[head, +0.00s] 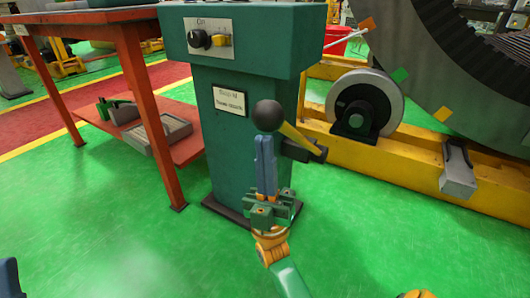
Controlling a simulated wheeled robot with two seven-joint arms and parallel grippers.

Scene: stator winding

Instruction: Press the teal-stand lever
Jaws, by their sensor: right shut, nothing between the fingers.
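The teal stand (278,75) is upright in the middle of the head view. Its lever (291,134) is a yellow rod with a black ball knob (267,115) at its upper left end. The rod slopes down to a dark mount on the stand's right side. My right gripper (264,140) points up in front of the stand, its blue fingers shut and empty. Its tips appear just below the knob; I cannot tell whether they touch it. A dark blue piece at the lower left corner (8,278) looks like part of my left gripper, mostly out of frame.
An orange table (137,75) with a low shelf (178,150) stands at left. A yellow frame (400,165) with a grey roller (364,104) and a large round stator (440,60) fills the right. Green floor (110,235) is open in front.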

